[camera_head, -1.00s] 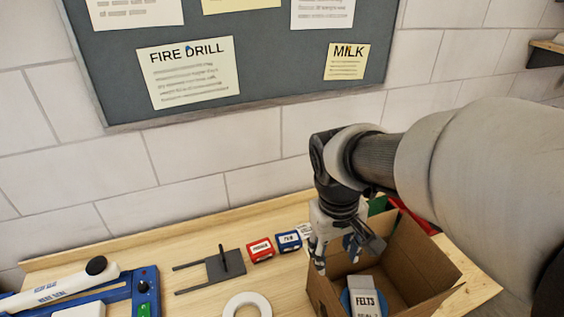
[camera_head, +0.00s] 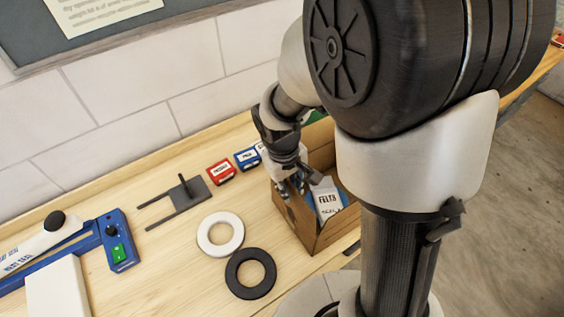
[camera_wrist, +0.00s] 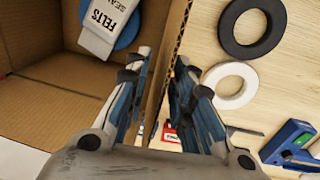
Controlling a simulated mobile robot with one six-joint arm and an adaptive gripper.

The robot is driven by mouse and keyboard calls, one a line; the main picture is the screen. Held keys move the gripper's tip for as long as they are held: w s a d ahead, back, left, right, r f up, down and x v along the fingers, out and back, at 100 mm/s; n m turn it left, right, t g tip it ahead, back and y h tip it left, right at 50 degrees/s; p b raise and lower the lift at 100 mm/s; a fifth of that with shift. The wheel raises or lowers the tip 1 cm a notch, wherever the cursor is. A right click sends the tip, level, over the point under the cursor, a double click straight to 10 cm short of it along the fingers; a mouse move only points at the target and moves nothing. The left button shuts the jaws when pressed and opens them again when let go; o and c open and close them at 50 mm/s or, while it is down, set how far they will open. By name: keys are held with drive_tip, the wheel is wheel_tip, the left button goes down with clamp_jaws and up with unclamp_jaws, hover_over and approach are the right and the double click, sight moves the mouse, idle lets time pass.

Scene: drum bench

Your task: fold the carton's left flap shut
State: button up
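The brown carton (camera_head: 338,231) stands open on the bench, partly hidden by my arm in the head view. My gripper (camera_head: 290,190) is at its left side. In the wrist view, my gripper (camera_wrist: 163,62) has its fingers apart on both sides of an upright cardboard panel (camera_wrist: 163,72) with a corrugated edge. One finger is on the inner side and the other on the outer side. Whether this panel is the left flap or the wall, and whether the fingers touch it, I cannot tell. Inside lies a white FELTS packet (camera_head: 327,198) over a blue round thing (camera_wrist: 130,25).
Left of the carton lie a white ring (camera_head: 209,247) and a black ring (camera_head: 237,281). Red (camera_head: 221,172) and blue (camera_head: 247,158) small boxes and a grey forked plate (camera_head: 190,197) are behind them. A blue device (camera_head: 121,248) is further left.

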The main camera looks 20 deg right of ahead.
drive_tip(key=shift+d+f, duration=0.15)
drive_tip(key=shift+f, duration=1.15)
drive_tip(key=shift+c, duration=0.4)
clamp_jaws()
